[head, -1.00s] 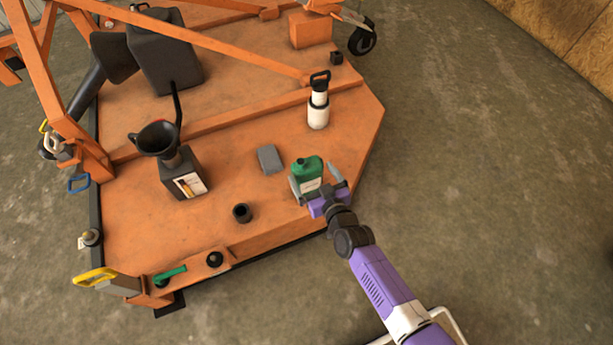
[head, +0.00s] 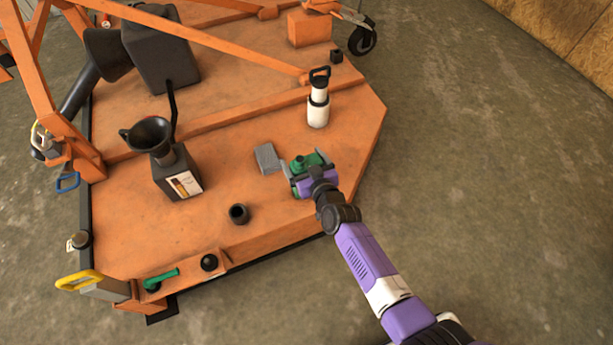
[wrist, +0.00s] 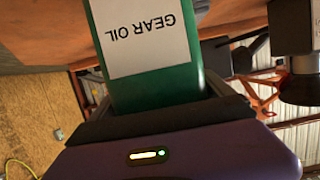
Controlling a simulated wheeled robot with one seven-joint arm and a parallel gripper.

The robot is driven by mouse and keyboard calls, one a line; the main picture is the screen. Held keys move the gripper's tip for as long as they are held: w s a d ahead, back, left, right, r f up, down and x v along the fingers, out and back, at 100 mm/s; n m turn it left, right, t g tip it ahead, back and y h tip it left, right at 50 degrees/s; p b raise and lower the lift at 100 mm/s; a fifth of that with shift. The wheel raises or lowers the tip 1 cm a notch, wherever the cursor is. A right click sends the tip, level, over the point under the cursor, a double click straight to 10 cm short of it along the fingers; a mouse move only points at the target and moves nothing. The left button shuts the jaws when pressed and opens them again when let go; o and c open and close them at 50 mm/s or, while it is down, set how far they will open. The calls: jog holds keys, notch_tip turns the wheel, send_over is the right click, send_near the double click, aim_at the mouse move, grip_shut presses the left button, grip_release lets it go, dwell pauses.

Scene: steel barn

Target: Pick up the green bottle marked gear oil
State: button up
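The green gear oil bottle (head: 300,163) stands upright on the orange deck (head: 215,205), partly covered by my gripper in the head view. In the wrist view the bottle (wrist: 150,85) fills the upper middle, with its white GEAR OIL label upside down to the camera. My gripper (head: 306,165) is at the bottle, with its palm on the near side and one finger on each side. The fingers are spread around the bottle; I cannot tell whether either touches it.
A grey block (head: 267,158) lies close left of the bottle. A white bottle with a black handle (head: 318,110) stands behind. A dark can with a funnel (head: 178,173) and a small dark cup (head: 238,213) are to the left. The deck's right edge is close.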

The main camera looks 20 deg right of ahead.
jog(key=c, duration=1.4)
jog(key=shift+r, duration=0.15)
jog(key=shift+c, duration=0.8)
jog(key=shift+r, duration=0.1)
